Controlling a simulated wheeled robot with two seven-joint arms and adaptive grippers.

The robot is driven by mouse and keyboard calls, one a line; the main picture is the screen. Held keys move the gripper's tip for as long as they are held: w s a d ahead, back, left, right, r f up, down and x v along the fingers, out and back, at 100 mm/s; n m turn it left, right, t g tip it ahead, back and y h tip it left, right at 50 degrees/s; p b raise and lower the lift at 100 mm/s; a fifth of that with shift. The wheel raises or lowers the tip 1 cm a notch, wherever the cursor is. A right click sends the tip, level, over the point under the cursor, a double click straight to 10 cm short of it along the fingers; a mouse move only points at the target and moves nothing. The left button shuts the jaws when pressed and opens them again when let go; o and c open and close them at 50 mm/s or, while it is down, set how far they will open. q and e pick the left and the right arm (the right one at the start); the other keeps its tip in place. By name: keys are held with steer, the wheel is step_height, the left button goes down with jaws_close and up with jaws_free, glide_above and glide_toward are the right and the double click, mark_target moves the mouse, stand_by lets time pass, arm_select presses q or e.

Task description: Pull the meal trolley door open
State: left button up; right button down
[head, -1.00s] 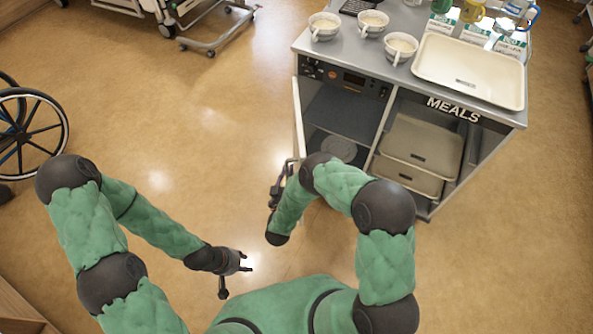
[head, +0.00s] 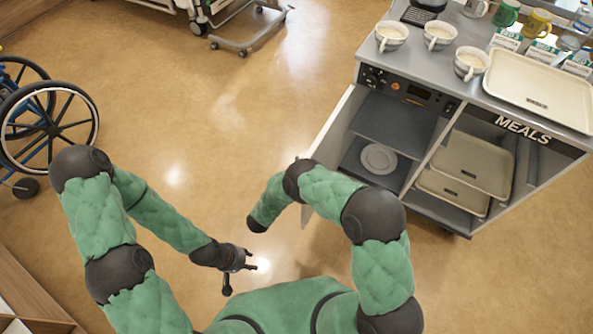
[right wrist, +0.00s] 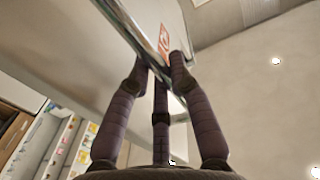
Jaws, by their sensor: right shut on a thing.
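The meal trolley (head: 440,90) stands at the upper right in the head view. Its grey door (head: 335,130) is swung out at the left side and the left compartment shows open. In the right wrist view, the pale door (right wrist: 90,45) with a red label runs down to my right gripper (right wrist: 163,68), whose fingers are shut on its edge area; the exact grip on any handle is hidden. In the head view my right arm hides that gripper. My left gripper (head: 240,268) hangs over bare floor, fingers apart and empty.
A plate (head: 378,158) lies in the open compartment; trays (head: 472,165) are in the right one. Cups (head: 440,35), a tray (head: 540,85) and mugs stand on top. A wheelchair (head: 45,120) is at left, a bed base (head: 250,30) at the back. The floor between is clear.

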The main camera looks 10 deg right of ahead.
steer(key=shift+f, duration=0.1)
steer(key=c, duration=1.1)
jaws_free()
